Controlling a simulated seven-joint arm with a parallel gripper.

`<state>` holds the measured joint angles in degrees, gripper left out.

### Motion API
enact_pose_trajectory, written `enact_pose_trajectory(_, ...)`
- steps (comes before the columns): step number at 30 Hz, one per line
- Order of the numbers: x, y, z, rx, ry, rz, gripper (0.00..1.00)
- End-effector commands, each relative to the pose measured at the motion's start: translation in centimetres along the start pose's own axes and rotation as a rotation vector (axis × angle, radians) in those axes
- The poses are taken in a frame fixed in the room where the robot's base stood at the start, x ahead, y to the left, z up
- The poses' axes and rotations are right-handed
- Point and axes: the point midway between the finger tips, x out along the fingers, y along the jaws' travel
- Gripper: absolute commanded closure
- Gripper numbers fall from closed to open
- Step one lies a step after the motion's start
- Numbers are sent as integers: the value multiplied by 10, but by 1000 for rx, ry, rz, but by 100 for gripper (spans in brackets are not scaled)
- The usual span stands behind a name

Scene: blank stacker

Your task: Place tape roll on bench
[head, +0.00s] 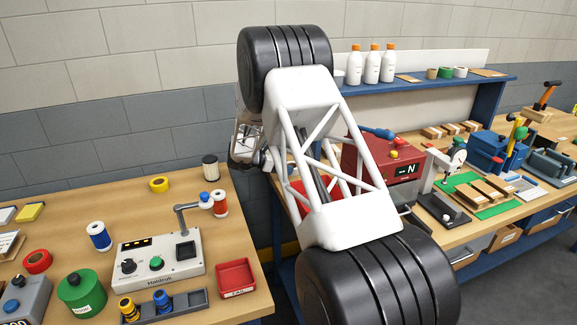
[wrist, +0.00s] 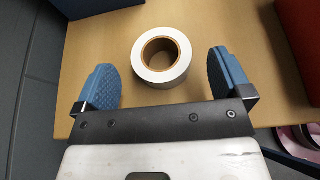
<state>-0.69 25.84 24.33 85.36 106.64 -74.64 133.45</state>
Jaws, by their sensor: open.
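The white tape roll (wrist: 162,80) with a brown core lies flat, hole facing up, on a wooden bench top (wrist: 215,20) in the wrist view. My gripper (wrist: 162,60) is open, with one blue padded finger to the left of the roll and one to the right. There is a gap on each side, and neither finger touches it. In the head view my arm hides the gripper and this roll. The right bench (head: 485,229) shows beyond my arm, and the left bench (head: 120,205) is at the lower left.
In the wrist view a red object (wrist: 302,35) stands to the right and a blue edge (wrist: 95,5) is at the top left. In the head view a red machine (head: 375,165) and several tools crowd the right bench. A shelf (head: 420,88) with white bottles is above.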

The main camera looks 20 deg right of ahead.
Motion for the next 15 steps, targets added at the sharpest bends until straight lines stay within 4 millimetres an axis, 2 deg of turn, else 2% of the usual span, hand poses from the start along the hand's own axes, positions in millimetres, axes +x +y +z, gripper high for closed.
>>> enact_pose_trajectory(9,-52,0,0,-1,1,1,3)
enact_pose_trajectory(15,-76,0,0,0,0,1,3)
